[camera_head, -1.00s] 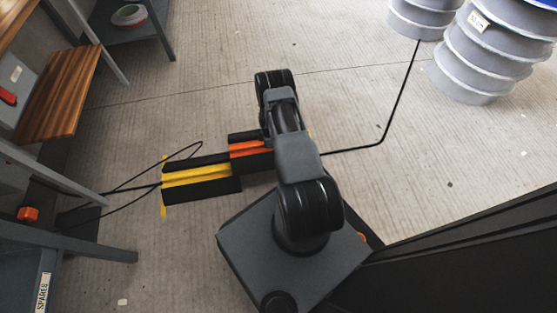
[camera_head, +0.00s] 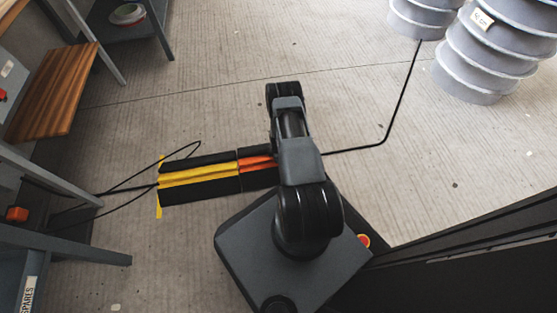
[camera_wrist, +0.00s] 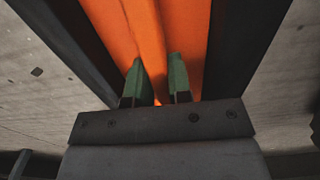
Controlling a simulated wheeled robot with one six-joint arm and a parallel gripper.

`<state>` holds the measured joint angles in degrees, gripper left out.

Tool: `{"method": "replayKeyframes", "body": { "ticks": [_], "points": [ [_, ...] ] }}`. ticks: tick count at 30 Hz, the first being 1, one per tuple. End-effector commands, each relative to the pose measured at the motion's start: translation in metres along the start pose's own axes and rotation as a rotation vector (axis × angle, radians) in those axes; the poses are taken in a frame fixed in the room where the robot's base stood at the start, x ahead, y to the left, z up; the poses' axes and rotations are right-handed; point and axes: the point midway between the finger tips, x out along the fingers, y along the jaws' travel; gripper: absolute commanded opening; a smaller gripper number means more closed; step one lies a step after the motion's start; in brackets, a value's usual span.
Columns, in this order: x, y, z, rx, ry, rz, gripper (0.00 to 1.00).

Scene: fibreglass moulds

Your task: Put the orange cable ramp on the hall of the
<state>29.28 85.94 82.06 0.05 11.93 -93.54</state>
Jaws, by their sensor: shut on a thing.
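The orange cable ramp (camera_head: 258,163), black with an orange middle strip, lies in line with the right end of a yellow-striped black ramp (camera_head: 197,176) on the floor. The two look end to end, with a thin seam between them. My arm hides the orange ramp's right part. In the wrist view the orange strip (camera_wrist: 150,40) fills the middle between two black sides. My gripper (camera_wrist: 156,80) has its green fingers closed on the raised orange ridge. Whether the ramp rests fully on the floor I cannot tell.
A black cable (camera_head: 372,145) runs from the right side of the ramps up to grey ribbed moulds (camera_head: 480,60). Cable loops (camera_head: 130,183) leave the yellow ramp's left end near yellow floor tape (camera_head: 159,205). A grey bench frame (camera_head: 60,245) stands at left. Open floor lies above the ramps.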

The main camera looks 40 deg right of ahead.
Motion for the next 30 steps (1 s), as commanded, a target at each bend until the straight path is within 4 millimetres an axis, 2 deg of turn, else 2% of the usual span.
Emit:
{"method": "replayKeyframes", "body": {
  "ticks": [2,16,17,21,24,30],
  "points": [
    [0.0091,0.0009,0.0,0.0,0.0,0.001,0.0],
    [0.0122,0.0009,-0.0002,0.0,0.0,0.001,0.0],
    [0.0127,-0.0001,-0.0002,0.0,0.0,-0.001,0.22],
    [0.0126,-0.0001,-0.0002,0.0,0.0,-0.001,0.35],
    [0.0126,-0.0001,-0.0002,0.0,0.0,-0.001,0.44],
    [0.0124,0.0,-0.0002,0.0,0.0,-0.001,0.44]
  ]
}}
